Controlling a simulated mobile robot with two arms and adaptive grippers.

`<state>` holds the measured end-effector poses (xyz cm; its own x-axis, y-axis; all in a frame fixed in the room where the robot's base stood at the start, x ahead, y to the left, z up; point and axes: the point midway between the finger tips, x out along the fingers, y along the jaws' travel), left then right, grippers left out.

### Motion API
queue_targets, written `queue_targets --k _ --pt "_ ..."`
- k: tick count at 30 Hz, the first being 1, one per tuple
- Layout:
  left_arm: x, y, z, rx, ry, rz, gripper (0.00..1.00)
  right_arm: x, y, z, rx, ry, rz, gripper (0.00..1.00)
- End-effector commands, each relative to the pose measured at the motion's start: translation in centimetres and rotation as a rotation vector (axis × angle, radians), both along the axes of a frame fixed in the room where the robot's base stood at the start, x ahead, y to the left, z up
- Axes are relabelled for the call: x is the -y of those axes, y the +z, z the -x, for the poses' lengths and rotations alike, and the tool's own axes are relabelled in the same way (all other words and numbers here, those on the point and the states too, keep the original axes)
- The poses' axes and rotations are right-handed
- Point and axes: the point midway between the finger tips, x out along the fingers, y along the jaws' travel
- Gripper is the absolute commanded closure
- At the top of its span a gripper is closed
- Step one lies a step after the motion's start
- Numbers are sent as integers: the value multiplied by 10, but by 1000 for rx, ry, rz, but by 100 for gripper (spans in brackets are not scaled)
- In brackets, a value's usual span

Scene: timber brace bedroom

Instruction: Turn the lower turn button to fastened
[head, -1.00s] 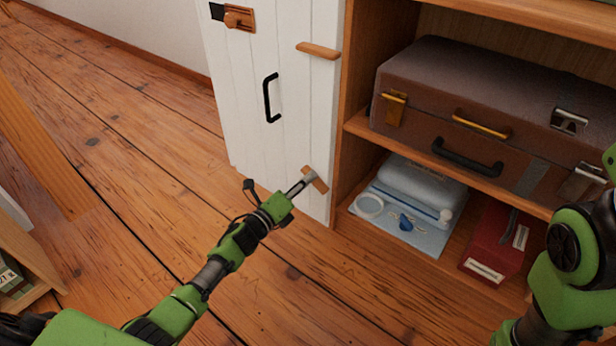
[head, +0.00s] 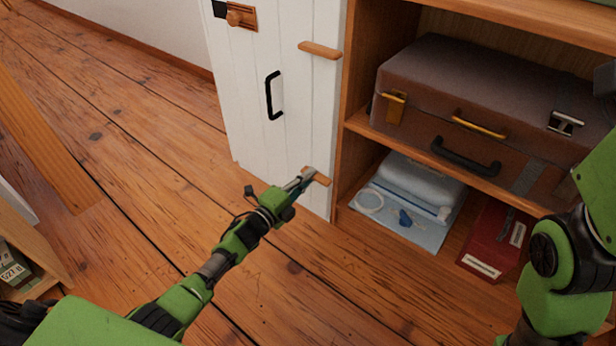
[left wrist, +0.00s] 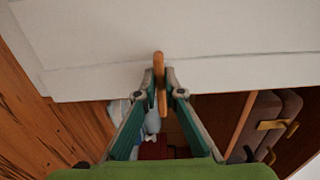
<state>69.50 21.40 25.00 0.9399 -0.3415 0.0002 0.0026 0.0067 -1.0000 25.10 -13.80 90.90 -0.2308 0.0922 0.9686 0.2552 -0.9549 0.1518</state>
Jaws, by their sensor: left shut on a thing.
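The lower turn button (head: 318,176) is a small wooden bar low on the white door (head: 235,110), near its right edge. In the head view it slants down to the right, more steeply than the upper turn button (head: 320,50), which is closer to level. My left gripper (head: 306,178) is shut on the lower turn button. The left wrist view shows the button (left wrist: 159,66) between the two fingertips, one end over the door face and the other reaching past the door's edge. The fingers hide part of it. My right arm shows at the right; its gripper is not in view.
The open shelf beside the door holds a brown suitcase (head: 480,95). Below it are a folded light-blue bundle (head: 420,185) and a red box (head: 492,240). The door also has a black handle (head: 270,95) and a wooden latch (head: 240,17). The floor in front is clear.

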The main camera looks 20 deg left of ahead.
Motion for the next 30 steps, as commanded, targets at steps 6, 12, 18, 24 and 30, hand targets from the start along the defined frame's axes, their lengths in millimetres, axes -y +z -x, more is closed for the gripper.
queue_targets --k 6,12,18,24,30 --pt "0 -1 0 -2 1 2 100 0 -1 -2 -8 1 -2 60" --pt "0 -1 0 -2 1 0 74 1 -1 -2 -9 3 -6 60" --pt "0 0 0 -1 0 1 74 1 0 -2 -9 4 -9 60" --pt "-1 -1 3 -1 0 1 74 1 2 -1 -2 1 -4 60" --pt "-9 -2 24 -3 1 0 74 0 1 -1 -3 2 -4 60"
